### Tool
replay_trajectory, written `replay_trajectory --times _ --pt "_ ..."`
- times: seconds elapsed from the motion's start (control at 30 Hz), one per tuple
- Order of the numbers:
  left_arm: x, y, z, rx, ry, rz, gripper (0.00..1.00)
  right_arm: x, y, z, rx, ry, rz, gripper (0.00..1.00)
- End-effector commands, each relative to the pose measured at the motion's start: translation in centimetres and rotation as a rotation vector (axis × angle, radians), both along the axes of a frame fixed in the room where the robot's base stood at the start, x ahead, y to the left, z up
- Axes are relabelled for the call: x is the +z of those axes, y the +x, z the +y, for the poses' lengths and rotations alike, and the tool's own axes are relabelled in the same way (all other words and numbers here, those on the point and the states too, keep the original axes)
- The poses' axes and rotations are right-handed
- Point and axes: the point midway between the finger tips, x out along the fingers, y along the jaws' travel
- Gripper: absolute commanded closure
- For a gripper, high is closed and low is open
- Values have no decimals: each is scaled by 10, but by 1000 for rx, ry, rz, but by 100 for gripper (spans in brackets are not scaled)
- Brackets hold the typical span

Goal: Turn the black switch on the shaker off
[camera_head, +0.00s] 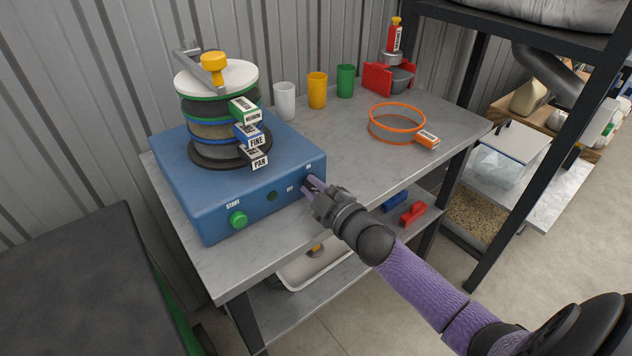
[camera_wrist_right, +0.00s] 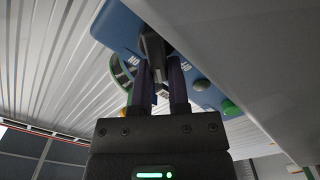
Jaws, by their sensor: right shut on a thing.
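The shaker (camera_head: 185,180) is a blue box on the grey table, with a stack of sieves (camera_head: 217,115) clamped on top. Its front face carries a green START button (camera_head: 238,219) and ON and OFF labels at the right end. My right gripper (camera_head: 312,184) is at that right end, its fingers against the front face. In the right wrist view the gripper (camera_wrist_right: 160,85) is shut on the black switch (camera_wrist_right: 153,45), between the ON and OFF labels. In the head view the fingers hide the switch. My left gripper is out of view.
An orange-rimmed sieve (camera_head: 397,122) lies to the right, and a red holder (camera_head: 377,80) stands at the back. A black shelf post (camera_head: 545,150) rises at the right.

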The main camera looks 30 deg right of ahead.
Motion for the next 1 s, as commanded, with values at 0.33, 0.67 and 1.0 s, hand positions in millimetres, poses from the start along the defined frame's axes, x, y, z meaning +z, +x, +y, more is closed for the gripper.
replay_trajectory --times 0.33,0.67,1.0 --pt "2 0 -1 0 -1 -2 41 -6 0 3 -1 -317 -23 100" --pt "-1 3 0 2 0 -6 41 -10 0 4 0 -547 -42 100" --pt "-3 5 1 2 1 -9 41 -12 0 4 0 -664 -51 100"
